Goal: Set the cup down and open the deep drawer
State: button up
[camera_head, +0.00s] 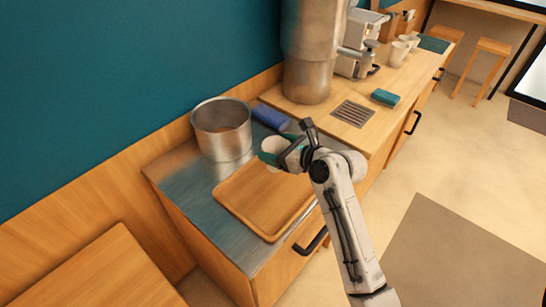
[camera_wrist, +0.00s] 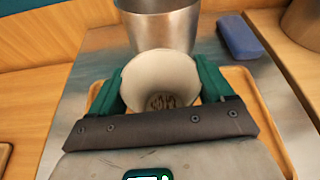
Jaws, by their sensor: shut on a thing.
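A cream cup (camera_head: 274,146) is held by my gripper (camera_head: 281,154) over the far right part of the wooden tray (camera_head: 262,226). In the wrist view the cup (camera_wrist: 160,66) is upright between the two green fingers of my gripper (camera_wrist: 160,82), with small brown bits inside at its bottom. Whether its base touches the tray is hidden. A shut drawer front with a black bar handle (camera_head: 311,241) is below the steel counter, partly behind my arm. I cannot tell which drawer is the deep one.
A steel pot (camera_head: 222,130) stands behind the tray on the steel counter (camera_head: 178,178). A blue block (camera_head: 270,117) lies near the cup. More black handles (camera_head: 414,122) line the right-hand counter. The floor (camera_head: 420,160) in front is open.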

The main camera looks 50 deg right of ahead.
jog(key=shift+w+d+f, duration=0.2)
jog(key=shift+w+f, duration=0.25)
jog(key=shift+f, duration=0.15)
jog(key=shift+w+d+f, duration=0.2)
jog(key=shift+w+f, duration=0.2)
jog(key=shift+f, duration=0.15)
jog(key=shift+w+f, duration=0.15)
jog(key=shift+f, duration=1.6)
jog(key=shift+f, duration=0.1)
jog(key=o, duration=1.1)
jog(key=shift+c, duration=0.2)
jog(key=v, duration=1.2)
